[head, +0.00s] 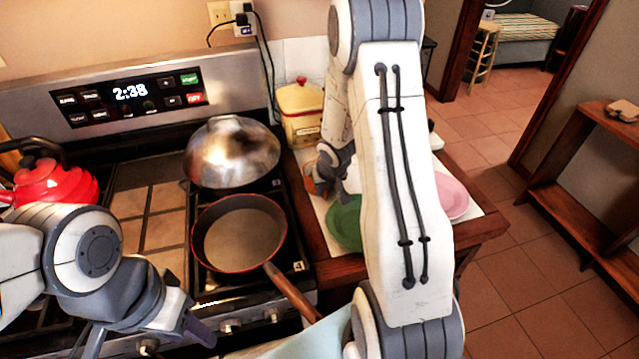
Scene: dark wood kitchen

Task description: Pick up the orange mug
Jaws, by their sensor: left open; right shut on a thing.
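The orange mug (310,185) shows only in part, on the small counter to the right of the stove. My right gripper (325,172) is at the mug and shut on it; the gripper and my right arm hide much of the mug. I cannot tell whether the mug touches the counter. My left gripper (148,338) is open and empty in front of the stove at the lower left, away from the mug.
A green plate (344,224) and a pink plate (452,197) are near the mug, with a cream canister (301,112) behind. On the stove are a frying pan (240,238), a domed metal pan (232,153) and a red kettle (52,184).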

